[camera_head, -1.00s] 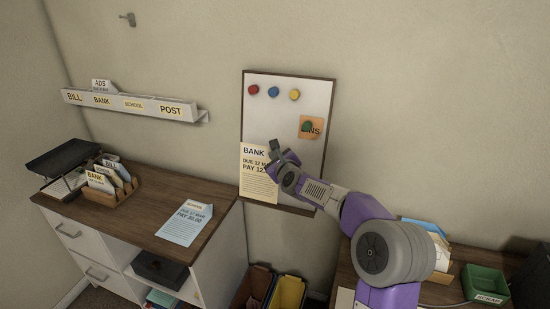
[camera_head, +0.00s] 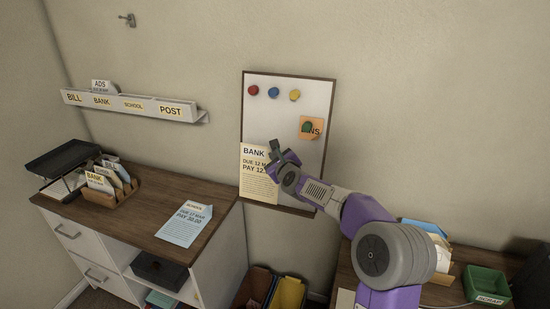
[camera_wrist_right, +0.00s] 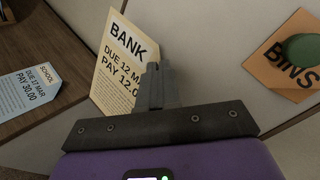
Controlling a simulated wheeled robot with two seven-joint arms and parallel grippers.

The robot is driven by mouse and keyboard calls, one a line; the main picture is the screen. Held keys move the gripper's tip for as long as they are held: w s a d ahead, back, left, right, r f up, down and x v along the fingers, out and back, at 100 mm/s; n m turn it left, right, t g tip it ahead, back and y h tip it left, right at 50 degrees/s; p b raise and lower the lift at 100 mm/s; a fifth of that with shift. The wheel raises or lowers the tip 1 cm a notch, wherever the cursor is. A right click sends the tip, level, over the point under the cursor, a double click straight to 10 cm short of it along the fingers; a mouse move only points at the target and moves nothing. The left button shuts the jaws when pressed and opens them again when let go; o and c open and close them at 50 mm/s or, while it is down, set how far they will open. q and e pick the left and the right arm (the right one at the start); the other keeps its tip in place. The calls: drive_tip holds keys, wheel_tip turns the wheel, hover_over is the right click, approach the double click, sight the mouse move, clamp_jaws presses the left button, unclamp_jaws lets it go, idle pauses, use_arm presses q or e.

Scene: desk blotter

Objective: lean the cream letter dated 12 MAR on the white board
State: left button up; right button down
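The cream letter (camera_head: 257,183), headed BANK and due 12 MAR, stands nearly upright against the lower left of the white board (camera_head: 272,120). Its lower edge is at the board's bottom ledge; I cannot tell if it rests there. My right gripper (camera_head: 276,152) is at the letter's upper right edge. In the right wrist view, its fingers (camera_wrist_right: 157,84) are close together with the edge of the cream letter (camera_wrist_right: 122,65) between them. The fingers and arm hide part of the letter's right side. My left gripper is not in view.
An orange BINS note (camera_head: 312,127) under a green magnet and several coloured magnets are on the board. A blue SCHOOL letter (camera_head: 185,224) lies on the wooden cabinet top at left. A labelled wall rack (camera_head: 130,105) hangs at left. A green SCRAP tray (camera_head: 486,284) stands at right.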

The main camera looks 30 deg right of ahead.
idle(0.5)
drive_tip(key=shift+w+d+f+b, duration=0.4)
drive_tip(key=shift+w+d+f, duration=0.6)
drive_tip(key=shift+d+f, duration=0.25)
drive_tip(key=c, duration=1.8)
unclamp_jaws()
drive_tip(key=o, duration=0.5)
drive_tip(key=shift+s, duration=0.1)
drive_tip(key=shift+v, duration=3.7)
